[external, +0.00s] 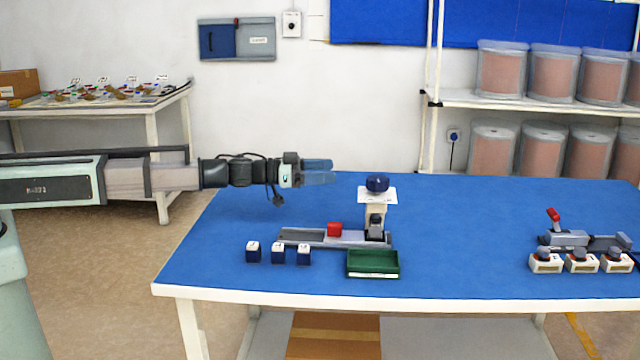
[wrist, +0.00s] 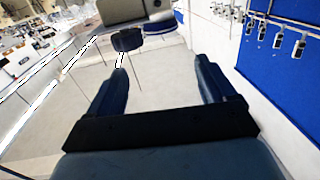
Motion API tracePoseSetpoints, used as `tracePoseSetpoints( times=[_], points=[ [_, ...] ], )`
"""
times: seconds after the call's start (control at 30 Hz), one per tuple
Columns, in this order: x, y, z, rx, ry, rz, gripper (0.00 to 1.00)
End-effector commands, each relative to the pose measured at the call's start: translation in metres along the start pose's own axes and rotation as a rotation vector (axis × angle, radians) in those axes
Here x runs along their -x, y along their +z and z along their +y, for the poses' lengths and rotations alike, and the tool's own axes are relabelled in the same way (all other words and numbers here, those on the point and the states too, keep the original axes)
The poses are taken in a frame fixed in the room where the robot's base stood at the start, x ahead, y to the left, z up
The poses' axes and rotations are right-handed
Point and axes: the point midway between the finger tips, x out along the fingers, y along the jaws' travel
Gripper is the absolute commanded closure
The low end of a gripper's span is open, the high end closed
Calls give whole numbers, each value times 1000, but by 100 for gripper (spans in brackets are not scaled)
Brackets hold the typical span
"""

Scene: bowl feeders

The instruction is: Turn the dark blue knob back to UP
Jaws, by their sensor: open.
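The dark blue knob (external: 377,183) sits on top of a white plate (external: 378,195) on an upright post (external: 375,215) near the middle of the blue table. A small pale mark shows on the knob, too small to read. My gripper (external: 332,172) is in the air to the left of the knob and a little higher in the picture, pointing right, apart from it. Its two blue fingers (wrist: 162,85) are spread wide with nothing between them in the wrist view. The knob cannot be made out in the wrist view.
A green tray (external: 373,264) and several small blue blocks (external: 278,253) stand in front. At right are a red-handled device (external: 568,238) and several white boxes (external: 582,262). Blue table between is clear.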

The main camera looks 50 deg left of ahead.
Motion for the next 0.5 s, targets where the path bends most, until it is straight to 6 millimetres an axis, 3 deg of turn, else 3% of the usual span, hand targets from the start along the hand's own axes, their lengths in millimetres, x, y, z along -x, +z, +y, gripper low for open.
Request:
tracePoseSetpoints(
  times=[0.1,0.3,0.5],
  points=[
    [-9,-1,-44,-1,-45,2,16],
    [-32,-1,-109,-12,-103,2,16],
    [-59,-3,-148,-43,-70,11,16]
  ],
)
